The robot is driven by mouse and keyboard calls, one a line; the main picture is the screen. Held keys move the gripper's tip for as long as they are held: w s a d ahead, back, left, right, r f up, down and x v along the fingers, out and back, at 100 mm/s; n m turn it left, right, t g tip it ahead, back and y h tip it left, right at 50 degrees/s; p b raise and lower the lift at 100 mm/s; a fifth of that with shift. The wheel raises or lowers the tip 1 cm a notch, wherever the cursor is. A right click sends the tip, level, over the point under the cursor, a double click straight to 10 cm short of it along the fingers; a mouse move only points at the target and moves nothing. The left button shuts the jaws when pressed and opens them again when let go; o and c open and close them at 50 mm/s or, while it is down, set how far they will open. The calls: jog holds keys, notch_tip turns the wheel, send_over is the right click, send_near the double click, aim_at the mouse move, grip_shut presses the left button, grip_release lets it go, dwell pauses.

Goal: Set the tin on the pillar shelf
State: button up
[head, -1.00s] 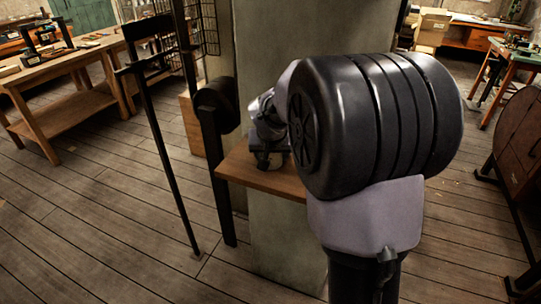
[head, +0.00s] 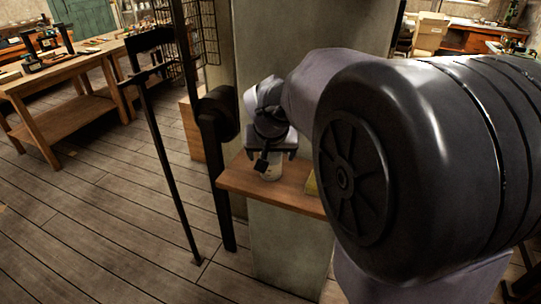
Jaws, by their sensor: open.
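The pillar shelf (head: 236,178) is a wooden board fixed to the front of the grey pillar (head: 290,255). A small pale tin (head: 269,172) stands upright on the shelf, left of its middle. My gripper (head: 271,162) is just above and around the top of the tin, with its dark fingers open. The gripper body hides the upper part of the tin, and I cannot tell whether a finger touches it. My large dark arm joint covers the right end of the shelf.
A yellowish item (head: 312,184) lies on the shelf right of the tin, partly hidden by my arm. A black post stand (head: 170,165) and a dark upright with a round drum (head: 219,113) stand left of the pillar. A workbench (head: 75,70) is at the back left.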

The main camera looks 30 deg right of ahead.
jog(key=s+a+r+y, duration=0.1)
jog(key=s+a+y, duration=0.1)
jog(key=s+a, duration=0.7)
jog(key=s+a+r+n+y, duration=0.1)
jog(key=s+a+y, duration=0.2)
jog(key=s+a, duration=0.7)
jog(key=s, duration=0.5)
jog(key=shift+s+a+n, duration=0.2)
jog(key=shift+a+n, duration=0.1)
jog(key=shift+d, duration=0.1)
